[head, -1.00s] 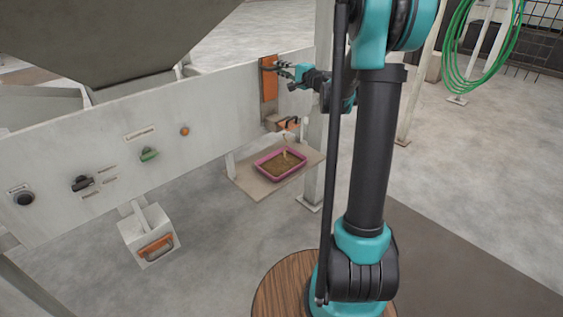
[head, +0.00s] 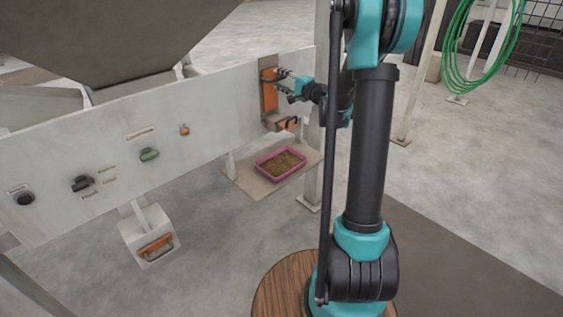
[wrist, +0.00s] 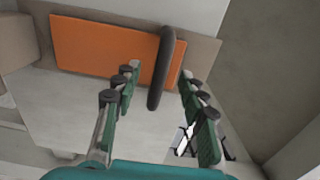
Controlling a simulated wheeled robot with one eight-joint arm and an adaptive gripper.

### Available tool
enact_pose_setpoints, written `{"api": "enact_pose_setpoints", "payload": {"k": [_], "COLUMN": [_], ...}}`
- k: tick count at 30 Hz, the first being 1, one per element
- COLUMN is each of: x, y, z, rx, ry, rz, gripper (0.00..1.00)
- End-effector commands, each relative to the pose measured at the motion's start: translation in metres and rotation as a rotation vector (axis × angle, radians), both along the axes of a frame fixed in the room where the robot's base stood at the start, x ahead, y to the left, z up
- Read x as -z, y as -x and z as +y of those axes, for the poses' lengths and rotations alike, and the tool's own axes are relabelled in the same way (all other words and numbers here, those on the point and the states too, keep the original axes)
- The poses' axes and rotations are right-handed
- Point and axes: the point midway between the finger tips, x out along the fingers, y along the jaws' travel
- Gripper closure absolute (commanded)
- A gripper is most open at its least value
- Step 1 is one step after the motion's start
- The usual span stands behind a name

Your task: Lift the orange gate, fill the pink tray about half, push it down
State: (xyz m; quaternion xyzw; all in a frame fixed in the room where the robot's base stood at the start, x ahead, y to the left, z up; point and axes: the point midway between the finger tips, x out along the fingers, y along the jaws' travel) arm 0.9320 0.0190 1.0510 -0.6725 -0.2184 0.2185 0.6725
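The orange gate (head: 271,98) is a flat upright plate at the right end of the pale machine panel. In the wrist view the gate (wrist: 105,48) shows with its dark bar handle (wrist: 161,80). The pink tray (head: 262,167) lies on a low shelf below. Brown pellets (head: 283,164) cover its floor; their exact depth is hard to tell. No stream falls into it.
The panel (head: 215,110) carries several knobs to the left. A box with an orange front (head: 149,240) hangs lower left. A post (head: 314,170) stands right of the shelf (head: 247,183).

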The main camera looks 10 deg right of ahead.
Motion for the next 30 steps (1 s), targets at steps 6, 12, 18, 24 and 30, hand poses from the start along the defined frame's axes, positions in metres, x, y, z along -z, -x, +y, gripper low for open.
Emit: {"api": "enact_pose_setpoints", "payload": {"k": [6, 12, 18, 24, 30], "x": [0.0, 0.0, 0.0, 0.0, 0.0], "y": [0.0, 0.0, 0.008, 0.025, 0.043], "z": [0.0, 0.0, -0.006, -0.019, -0.032], "rx": [0.0, 0.0, 0.001, 0.001, 0.001], "ry": [0.0, 0.0, 0.0, 0.0, 0.0], "rz": [0.0, 0.0, 0.0, 0.0, 0.0], "gripper": [0.59, 0.59, 0.59, 0.59, 0.59]}}
